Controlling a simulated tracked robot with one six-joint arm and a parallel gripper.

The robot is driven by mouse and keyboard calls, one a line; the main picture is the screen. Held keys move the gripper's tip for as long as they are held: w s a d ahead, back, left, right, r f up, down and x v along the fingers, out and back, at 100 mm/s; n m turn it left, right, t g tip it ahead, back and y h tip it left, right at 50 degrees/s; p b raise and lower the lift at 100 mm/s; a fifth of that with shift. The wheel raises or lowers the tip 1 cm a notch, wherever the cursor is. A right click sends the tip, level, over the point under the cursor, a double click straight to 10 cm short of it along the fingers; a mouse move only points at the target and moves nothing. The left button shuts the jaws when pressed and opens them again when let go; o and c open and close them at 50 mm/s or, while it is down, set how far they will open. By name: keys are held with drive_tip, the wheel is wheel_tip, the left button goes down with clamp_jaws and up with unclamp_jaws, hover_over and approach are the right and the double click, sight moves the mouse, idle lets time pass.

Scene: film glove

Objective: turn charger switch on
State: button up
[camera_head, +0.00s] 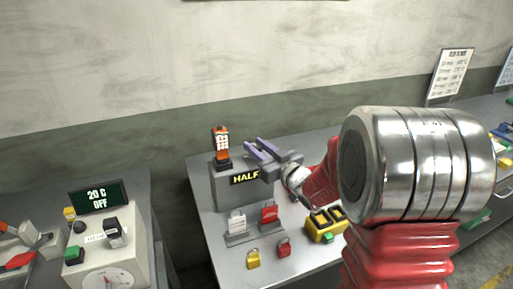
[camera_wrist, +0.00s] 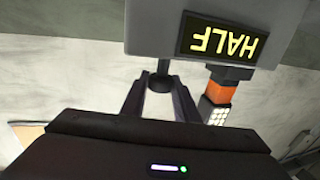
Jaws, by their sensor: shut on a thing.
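The charger (camera_head: 229,196) is a grey box with a yellow "HALF" display (camera_head: 245,177), standing on the bench in the head view. In the wrist view the charger (camera_wrist: 150,30) and its display (camera_wrist: 222,38) appear upside down. A dark switch lever with a round knob (camera_wrist: 161,82) sticks up from the charger's top edge. My gripper (camera_head: 256,149) is at the charger's upper right in the head view. In the wrist view my gripper (camera_wrist: 160,92) has its two fingers on either side of the knob, shut on it. The lever is hidden in the head view.
An orange handheld device (camera_head: 221,142) stands on the charger beside my gripper; it also shows in the wrist view (camera_wrist: 221,90). A box reading "20 C OFF" (camera_head: 97,197) stands left.

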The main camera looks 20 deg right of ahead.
drive_tip(key=shift+m+t+h, duration=0.4)
drive_tip(key=shift+m+h, duration=0.6)
drive_tip(key=shift+h, duration=0.5)
drive_tip(key=shift+m+h, duration=0.4)
drive_tip(key=shift+h, duration=0.2)
drive_tip(key=o, duration=1.1)
drive_tip(key=shift+c, duration=0.2)
drive_tip(key=shift+s, duration=0.1)
